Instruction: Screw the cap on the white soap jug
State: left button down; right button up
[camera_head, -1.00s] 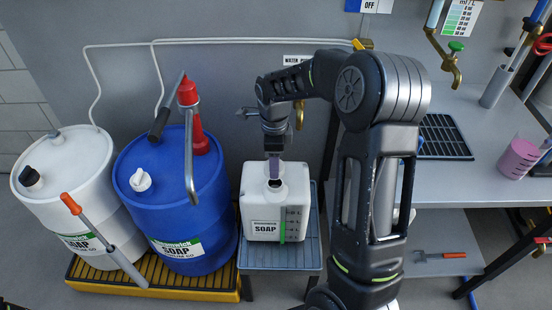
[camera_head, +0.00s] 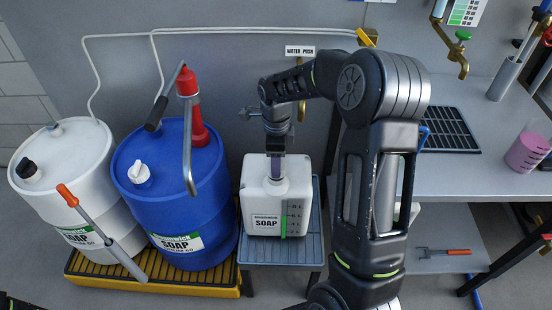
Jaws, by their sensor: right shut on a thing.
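The white soap jug (camera_head: 262,207) stands upright on the blue-grey slatted stand, its label and a green level strip facing me. My right gripper (camera_head: 276,177) points straight down over the jug's neck (camera_head: 275,187) and is shut on the cap. The cap is small and mostly hidden between the fingers, at the mouth of the neck. I cannot tell whether it is threaded on. My left gripper is not in view.
A blue drum (camera_head: 160,215) with a red pump (camera_head: 195,110) and a white drum (camera_head: 70,200) stand left of the jug on a yellow-edged pallet (camera_head: 150,283). The stand (camera_head: 285,250) holds the jug. At right, a bench (camera_head: 485,180) carries a black rack (camera_head: 448,130) and a pink beaker (camera_head: 527,153).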

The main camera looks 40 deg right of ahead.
jog(key=shift+f+b, duration=0.65)
jog(key=shift+f, duration=0.5)
jog(key=shift+f, duration=0.3)
dwell(1.4)
jog(key=o, duration=1.5)
jog(key=shift+r, duration=0.15)
jog(key=shift+r+p, duration=2.4)
jog(key=shift+r, duration=1)
